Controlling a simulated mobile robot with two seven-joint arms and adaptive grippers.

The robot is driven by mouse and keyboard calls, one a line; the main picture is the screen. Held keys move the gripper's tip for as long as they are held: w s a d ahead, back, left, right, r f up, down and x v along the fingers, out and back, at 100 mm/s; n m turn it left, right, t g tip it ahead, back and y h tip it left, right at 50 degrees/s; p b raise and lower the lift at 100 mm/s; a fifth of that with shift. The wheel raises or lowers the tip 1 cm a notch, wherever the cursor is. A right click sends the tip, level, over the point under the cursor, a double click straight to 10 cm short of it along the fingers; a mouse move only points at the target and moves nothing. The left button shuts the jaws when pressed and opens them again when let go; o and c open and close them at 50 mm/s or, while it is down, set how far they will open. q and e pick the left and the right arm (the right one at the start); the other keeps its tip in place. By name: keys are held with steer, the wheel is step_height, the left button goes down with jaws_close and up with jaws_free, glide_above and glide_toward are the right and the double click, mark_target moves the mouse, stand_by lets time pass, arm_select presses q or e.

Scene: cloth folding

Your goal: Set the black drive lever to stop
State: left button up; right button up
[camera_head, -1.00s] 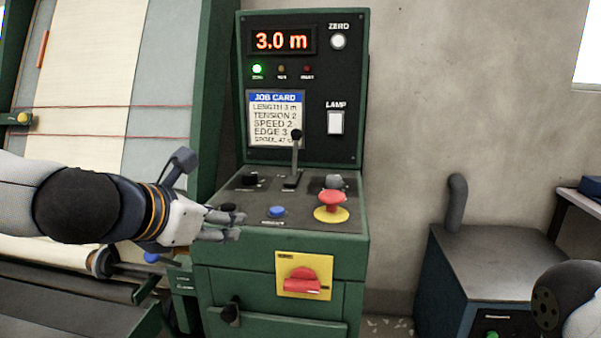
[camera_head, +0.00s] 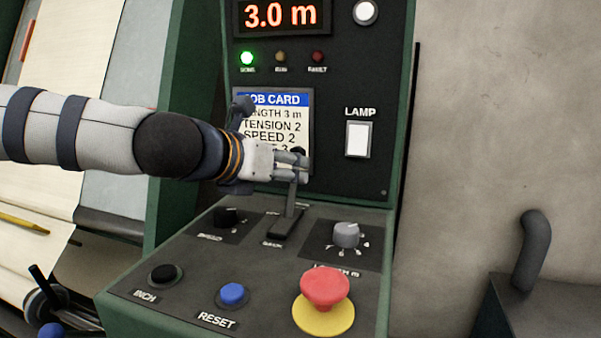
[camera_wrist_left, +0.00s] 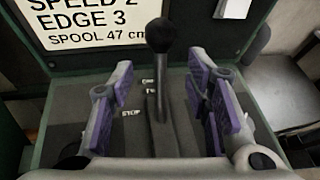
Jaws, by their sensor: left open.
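The black drive lever (camera_head: 291,197) stands upright from its slot plate on the console's sloped top. Its round black knob (camera_wrist_left: 160,35) shows whole in the left wrist view; in the head view the fingers partly cover it. My left gripper (camera_head: 297,167) is open at the lever's upper part. In the left wrist view the lever's shaft stands between the two spread finger pads, with a gap on each side. A STOP label (camera_wrist_left: 131,113) lies left of the lever's base; other labels beside the slot are too small to read. My right gripper is out of view.
Close by on the console are a red emergency button (camera_head: 325,288), a blue reset button (camera_head: 232,294), a black inch button (camera_head: 165,274) and grey (camera_head: 346,234) and black knobs (camera_head: 228,216). The upright panel with the job card (camera_head: 268,125) stands behind the lever.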

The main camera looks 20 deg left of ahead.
mark_target(293, 167)
arm_select(q)
steer(key=x, duration=0.4)
steer(key=shift+w+d, duration=0.1)
steer(key=shift+w, duration=0.3)
jaws_close()
steer(key=shift+r, duration=0.1)
